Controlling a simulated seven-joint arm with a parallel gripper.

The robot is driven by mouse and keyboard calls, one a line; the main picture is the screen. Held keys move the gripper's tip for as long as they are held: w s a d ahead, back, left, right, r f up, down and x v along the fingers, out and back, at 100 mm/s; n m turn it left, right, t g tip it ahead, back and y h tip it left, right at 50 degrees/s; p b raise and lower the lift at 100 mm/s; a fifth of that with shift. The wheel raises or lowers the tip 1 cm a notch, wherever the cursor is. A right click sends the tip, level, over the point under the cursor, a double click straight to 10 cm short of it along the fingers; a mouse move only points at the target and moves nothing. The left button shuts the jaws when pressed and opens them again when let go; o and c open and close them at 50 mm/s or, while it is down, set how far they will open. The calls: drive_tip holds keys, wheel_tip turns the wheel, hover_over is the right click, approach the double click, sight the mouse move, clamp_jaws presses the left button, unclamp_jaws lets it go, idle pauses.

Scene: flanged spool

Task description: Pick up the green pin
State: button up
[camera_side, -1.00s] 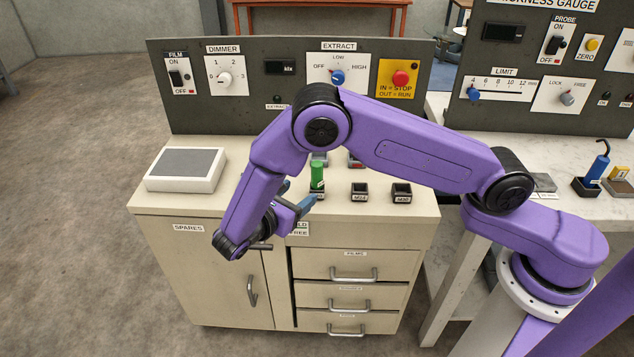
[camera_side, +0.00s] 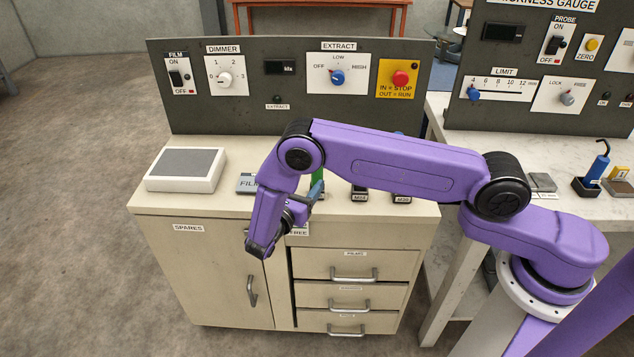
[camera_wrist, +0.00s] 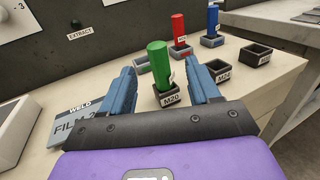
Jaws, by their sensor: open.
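The green pin (camera_wrist: 160,66) stands upright in a dark square socket labelled M20 (camera_wrist: 170,98) in the wrist view. In the side view only a strip of the green pin (camera_side: 319,160) shows beside my arm. My gripper (camera_wrist: 162,74) is open, with one blue finger to the left of the pin and one to the right. There is a visible gap on both sides of the pin. I cannot tell how far the fingertips reach along it. In the side view my gripper (camera_side: 313,195) is at the front of the cabinet top, largely hidden by my arm.
A red pin (camera_wrist: 179,28) and a blue pin (camera_wrist: 213,18) stand in sockets behind. Empty sockets, including M24 (camera_wrist: 222,74), lie to the right. A grey film plate (camera_wrist: 75,124) lies left. A control panel (camera_side: 290,110) rises at the back.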

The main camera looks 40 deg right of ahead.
drive_tip(key=shift+w+r+x, duration=0.1)
drive_tip(key=shift+r+x, duration=0.05)
drive_tip(key=shift+x, duration=1.9)
drive_tip(key=shift+w+r+x, duration=0.1)
drive_tip(key=shift+x, duration=1.95)
drive_tip(key=shift+a, duration=0.1)
clamp_jaws()
